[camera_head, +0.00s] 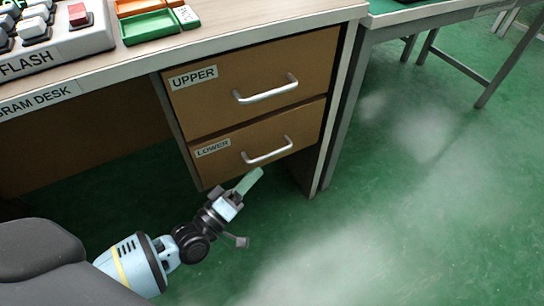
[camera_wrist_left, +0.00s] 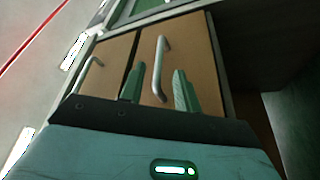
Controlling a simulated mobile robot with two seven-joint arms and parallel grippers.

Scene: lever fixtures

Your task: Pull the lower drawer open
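The lower drawer (camera_head: 225,160) is a brown front labelled LOWER with a silver bar handle (camera_head: 268,156). It looks closed, flush with the drawer above. My left gripper (camera_head: 250,182) is just below and in front of this handle in the head view, with a pale green finger showing. In the left wrist view, my gripper (camera_wrist_left: 159,75) is open, its two green fingers apart. The lower handle (camera_wrist_left: 162,62) shows between them, apparently ahead of the fingertips; contact cannot be told. My right gripper is not in view.
The upper drawer (camera_head: 220,92), labelled UPPER, is closed directly above with a similar handle (camera_head: 266,91). The desk top (camera_head: 225,22) overhangs both and carries a keyed panel and trays. A second table (camera_head: 400,18) stands at right. Green floor in front is clear, with haze.

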